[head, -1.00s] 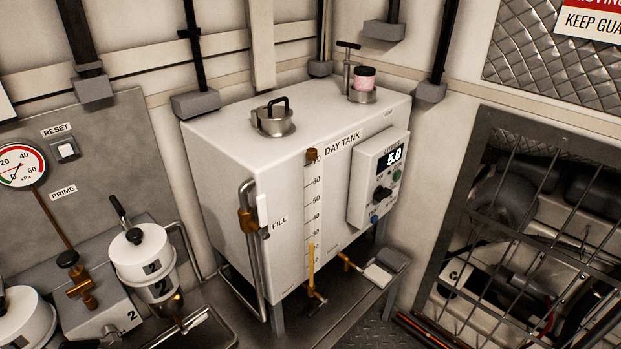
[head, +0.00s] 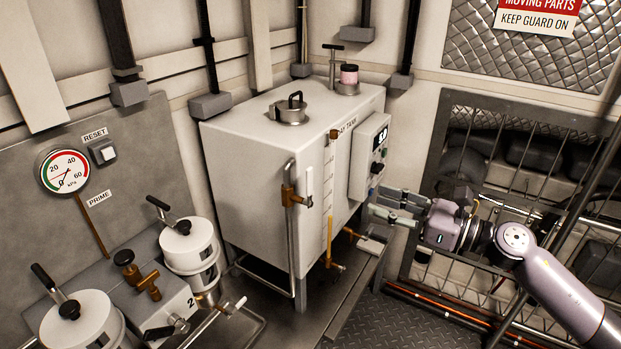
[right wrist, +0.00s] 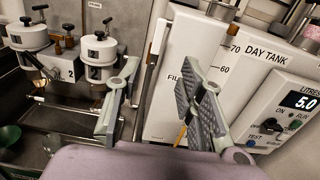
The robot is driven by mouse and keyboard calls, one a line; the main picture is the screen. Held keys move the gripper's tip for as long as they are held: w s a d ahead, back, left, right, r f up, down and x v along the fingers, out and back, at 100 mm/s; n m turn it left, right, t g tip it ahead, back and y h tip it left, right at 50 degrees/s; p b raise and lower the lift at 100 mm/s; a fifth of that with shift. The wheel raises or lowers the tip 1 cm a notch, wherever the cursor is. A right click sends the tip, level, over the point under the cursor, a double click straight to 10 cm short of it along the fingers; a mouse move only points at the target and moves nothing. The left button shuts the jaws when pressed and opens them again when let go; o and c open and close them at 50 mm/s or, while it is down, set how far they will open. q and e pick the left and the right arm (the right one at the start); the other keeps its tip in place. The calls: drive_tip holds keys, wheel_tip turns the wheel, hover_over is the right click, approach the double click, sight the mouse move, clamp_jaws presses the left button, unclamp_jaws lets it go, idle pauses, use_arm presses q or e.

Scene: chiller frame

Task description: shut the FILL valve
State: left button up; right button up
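The FILL valve (head: 289,196) is a brass body on the vertical metal pipe at the front left corner of the white day tank (head: 255,165). Its white lever (head: 309,183) stands upright, roughly parallel to the pipe. My right gripper (head: 374,204) is open and empty, to the right of the valve and apart from it, in front of the control box. In the right wrist view the pipe and brass part (right wrist: 157,38) lie beyond the spread fingers. The FILL label is partly hidden there by the right finger. My left gripper is not in view.
The control box (head: 370,155) juts from the tank's front. A barred guard (head: 440,180) stands at the right. White canisters (head: 188,245) and brass fittings (head: 140,278) are at the left. A sight tube runs up the tank front, with a small tap below.

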sight(312, 180)
drive_tip(key=p+x, duration=0.4)
drive_tip(key=x, duration=1.2)
drive_tip(key=shift+a+r+p, duration=0.1)
drive_tip(key=shift+p, duration=0.3)
drive_tip(key=shift+w+a, duration=0.3)
drive_tip(key=shift+a, duration=0.2)
drive_tip(key=shift+c, duration=0.3)
clamp_jaws()
